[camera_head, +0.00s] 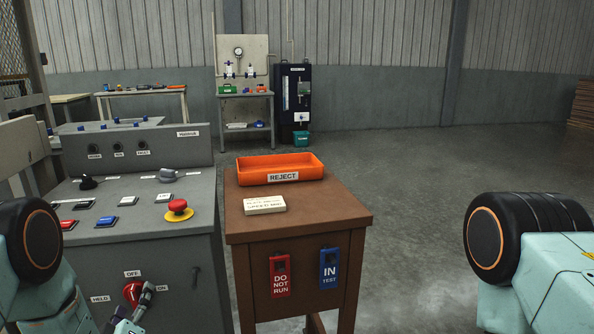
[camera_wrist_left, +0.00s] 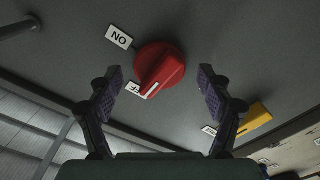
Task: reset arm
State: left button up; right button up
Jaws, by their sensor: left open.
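My left gripper (camera_head: 138,306) is low in the head view, in front of the grey control cabinet, beside the red rotary knob (camera_head: 132,293). The left wrist view shows the gripper (camera_wrist_left: 157,88) open, with its two purple-padded fingers apart. The red knob (camera_wrist_left: 160,65) is ahead of and between the fingertips, on the grey panel, with no clear contact. Labels OFF and ON stand around the knob. Of my right arm (camera_head: 535,245), only a part shows at the right edge; its gripper is out of view.
A brown cabinet (camera_head: 298,226) stands right of the control console, with an orange REJECT tray (camera_head: 281,178) and a white block (camera_head: 264,204) on top. Red and blue tags (camera_head: 329,268) hang on its front. A red stop button (camera_head: 178,206) is on the console. Floor at right is clear.

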pick_arm(q)
jog(key=m, duration=0.4)
jog(key=shift+p, duration=0.3)
jog(key=m, duration=0.3)
jog(key=shift+m, duration=0.3)
